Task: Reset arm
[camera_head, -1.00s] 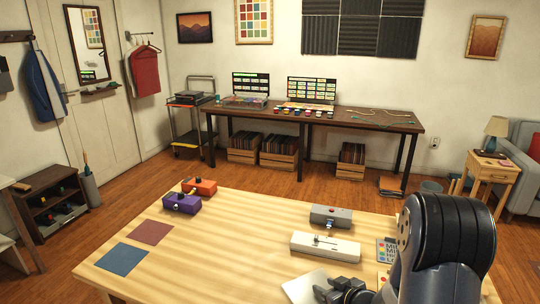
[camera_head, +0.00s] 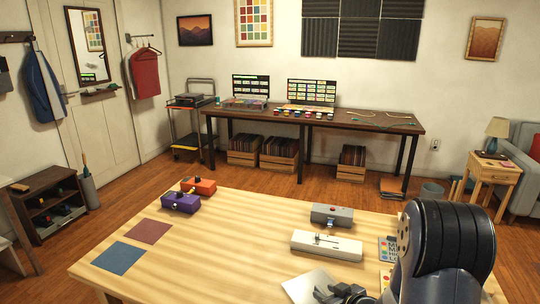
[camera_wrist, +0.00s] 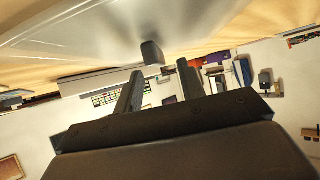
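My gripper (camera_head: 335,294) is low in the head view, over the near part of the wooden table, beside a pale grey flat slab (camera_head: 312,284). My dark arm covers the table's right corner. In the wrist view the two fingers (camera_wrist: 162,78) stand apart with a gap between them, so the gripper is open; nothing is seen held. A dark block (camera_wrist: 152,52) shows beyond the fingers against a large pale surface (camera_wrist: 110,30); I cannot tell what either is.
The table (camera_head: 225,250) bears a white box (camera_head: 326,246), a grey box (camera_head: 331,215), a purple box (camera_head: 180,202), an orange box (camera_head: 198,186), a blue square (camera_head: 118,258) and a reddish square (camera_head: 146,230). Its middle is clear. A long desk (camera_head: 360,120) stands behind.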

